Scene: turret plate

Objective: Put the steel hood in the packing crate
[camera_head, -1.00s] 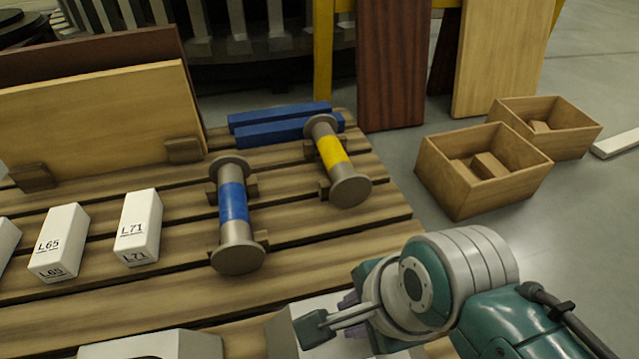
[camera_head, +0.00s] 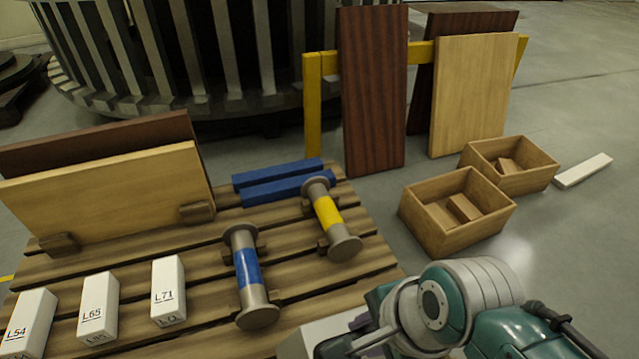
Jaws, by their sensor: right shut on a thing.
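My right gripper (camera_head: 352,343) is at the bottom edge, its fingers partly cut off. It is shut on a pale grey metal piece (camera_head: 310,331), which looks like the steel hood; only its upper part shows. Two open wooden crates stand on the floor to the right of the pallet: a nearer one (camera_head: 430,229) and a farther one (camera_head: 535,180). Each holds small wooden blocks. I cannot tell which is the packing crate. The gripper and hood are in front of and left of the nearer crate. My left gripper is not in view.
The slatted pallet (camera_head: 205,245) bears a blue-banded spool (camera_head: 246,268), a yellow-banded spool (camera_head: 328,213), blue bars (camera_head: 290,189), white labelled blocks (camera_head: 168,290) and upright boards (camera_head: 110,195). Tall panels (camera_head: 375,90) lean on a yellow rail behind the crates. A white bar (camera_head: 583,170) lies on the floor.

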